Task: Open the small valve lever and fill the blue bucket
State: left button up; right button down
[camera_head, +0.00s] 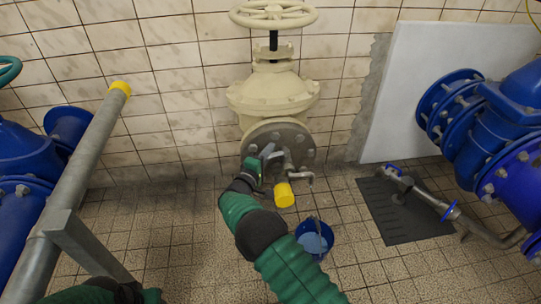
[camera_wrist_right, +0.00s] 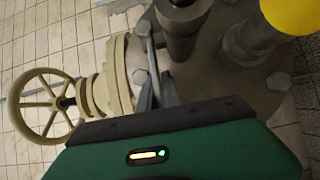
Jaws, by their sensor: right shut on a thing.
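The small valve lever (camera_wrist_right: 149,50) is a thin grey metal bar in front of the flange with large bolts. My right gripper (camera_head: 264,160) is at the flange under the cream valve, shut on the lever; the wrist view shows its dark fingers (camera_wrist_right: 158,95) around the lever's lower end. A small grey outlet pipe (camera_head: 304,177) sticks out just right of the gripper. The blue bucket (camera_head: 328,243) stands upright on the floor below and to the right, partly behind my right arm. Its inside looks lighter blue; I cannot tell if it holds water. My left gripper is out of view.
A yellow-capped stub (camera_head: 284,195) hangs close beside my right gripper. The cream valve (camera_head: 272,92) with its handwheel (camera_head: 273,15) rises above. A grey rail (camera_head: 85,165) stands at left. Blue pipework (camera_head: 490,115) and a dark floor grate (camera_head: 400,212) lie at right.

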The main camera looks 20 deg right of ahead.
jog(key=shift+w+f+m+g+h+b, duration=0.2)
jog(key=shift+m+g+h+b, duration=0.2)
jog(key=shift+g+h, duration=0.15)
jog(key=shift+w+f+m+g+h+b, duration=0.2)
jog(key=shift+m+g+h+b, duration=0.1)
jog(key=shift+m+g+h, duration=0.2)
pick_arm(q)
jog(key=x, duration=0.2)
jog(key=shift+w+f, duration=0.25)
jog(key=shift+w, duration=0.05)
pick_arm(e)
jog(key=shift+d+r+g+h, duration=0.1)
jog(key=shift+d+g+h, duration=0.15)
jog(key=shift+g, duration=0.1)
jog(key=c, duration=1.6)
grip_release()
jog(key=shift+w, duration=0.15)
jog(key=shift+o, duration=0.2)
jog(key=shift+r, duration=0.15)
